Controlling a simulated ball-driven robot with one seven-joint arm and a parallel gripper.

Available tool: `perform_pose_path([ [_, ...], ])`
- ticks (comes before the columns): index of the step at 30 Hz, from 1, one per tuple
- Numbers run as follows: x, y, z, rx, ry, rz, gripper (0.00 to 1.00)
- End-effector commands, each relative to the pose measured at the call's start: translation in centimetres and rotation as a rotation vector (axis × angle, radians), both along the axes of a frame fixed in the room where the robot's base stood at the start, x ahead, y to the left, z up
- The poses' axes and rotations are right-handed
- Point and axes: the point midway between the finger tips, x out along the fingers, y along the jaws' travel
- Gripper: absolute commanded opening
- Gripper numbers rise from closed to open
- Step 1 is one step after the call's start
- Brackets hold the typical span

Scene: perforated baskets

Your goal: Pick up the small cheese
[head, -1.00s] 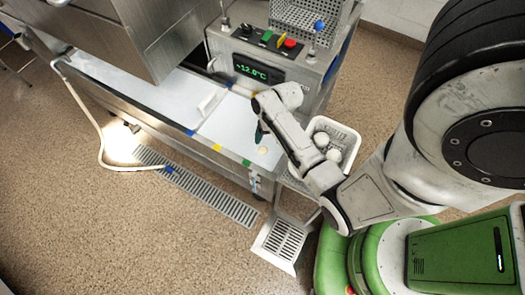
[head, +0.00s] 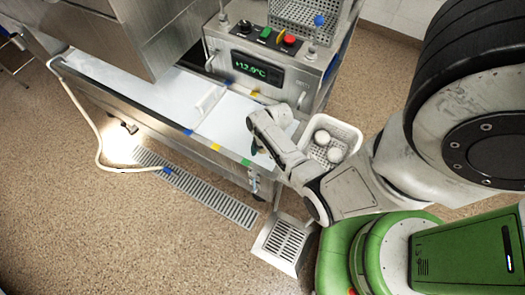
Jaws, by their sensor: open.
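My gripper (head: 257,146) is low over the right end of the white work surface (head: 223,122), close to its front edge. Only a small dark part of its fingers shows beside the wrist, and the jaws are open. The small cheese cannot be seen now; my gripper and wrist cover the area where a small pale round piece lay a second ago. I cannot tell whether the fingers are around it or beside it.
A control box (head: 262,62) with a lit display stands behind the surface. A large steel housing (head: 135,35) overhangs the left. A grated floor drain (head: 200,190) runs in front.

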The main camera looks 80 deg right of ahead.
Motion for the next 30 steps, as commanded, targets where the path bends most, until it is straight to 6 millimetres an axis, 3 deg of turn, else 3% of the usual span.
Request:
perform_pose_path([
  [6, 0.0, 0.0, -0.01, 0.0, 0.0, 0.0, 0.73],
  [24, -0.01, 0.02, 0.0, 0.0, 0.0, 0.0, 0.15],
  [30, -0.01, 0.01, 0.02, 0.0, 0.0, 0.0, 0.14],
])
